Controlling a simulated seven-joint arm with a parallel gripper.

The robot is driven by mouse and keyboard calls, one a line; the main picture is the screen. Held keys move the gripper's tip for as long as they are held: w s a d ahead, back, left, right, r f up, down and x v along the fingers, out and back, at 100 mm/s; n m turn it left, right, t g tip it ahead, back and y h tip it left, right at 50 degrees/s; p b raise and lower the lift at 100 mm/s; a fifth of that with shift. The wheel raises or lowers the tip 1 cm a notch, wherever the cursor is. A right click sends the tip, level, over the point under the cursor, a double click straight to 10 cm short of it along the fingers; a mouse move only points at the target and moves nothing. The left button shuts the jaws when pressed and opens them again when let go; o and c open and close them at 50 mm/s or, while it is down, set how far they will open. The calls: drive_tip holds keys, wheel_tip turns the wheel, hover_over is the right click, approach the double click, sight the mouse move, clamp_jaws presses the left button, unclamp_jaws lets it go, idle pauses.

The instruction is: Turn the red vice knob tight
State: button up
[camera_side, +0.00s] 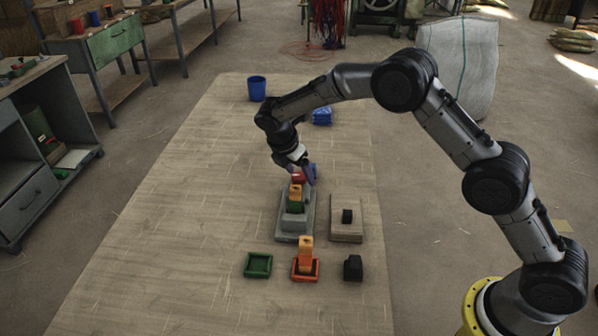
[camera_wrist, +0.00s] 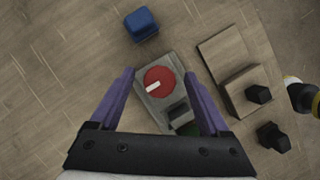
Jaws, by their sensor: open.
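The red vice knob (camera_wrist: 159,80) has a white bar mark across it and sits on the grey vice (camera_wrist: 150,103). In the wrist view it lies between and beyond the two purple fingers of my gripper (camera_wrist: 158,85), which are apart with nothing between them. In the side view my gripper (camera_side: 303,176) is over the far end of the vice (camera_side: 295,233), and it partly hides the red knob (camera_side: 298,179). I cannot tell whether the fingers touch the knob. An orange and green piece (camera_side: 296,197) stands upright in the vice on the near side of the knob.
A wooden block with a black knob (camera_side: 346,233) stands right of the vice. In front are a green tray (camera_side: 258,265), an orange block in a red tray (camera_side: 305,268) and a black block (camera_side: 353,268). A blue cup (camera_side: 257,88) and blue item (camera_side: 322,116) stand farther back. The table's left side is clear.

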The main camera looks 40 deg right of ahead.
drive_tip(key=shift+c, duration=0.3)
clamp_jaws()
drive_tip(key=shift+m, duration=0.4)
drive_tip(key=m+g, duration=0.2)
drive_tip(key=m, duration=0.2)
drive_tip(key=shift+w+m, duration=0.1)
drive_tip(key=shift+m, duration=0.3)
drive_tip(key=m+g+y, duration=0.1)
drive_tip(key=m, duration=0.3)
drive_tip(key=m+g+y, duration=0.1)
drive_tip(key=m, duration=0.4)
drive_tip(key=shift+r+m+g+y, duration=0.1)
drive_tip(key=shift+m+g+y, duration=0.3)
drive_tip(key=m+y, duration=0.1)
drive_tip(key=m, duration=0.3)
drive_tip(key=shift+y, duration=0.3)
drive_tip(key=shift+m, duration=0.4)
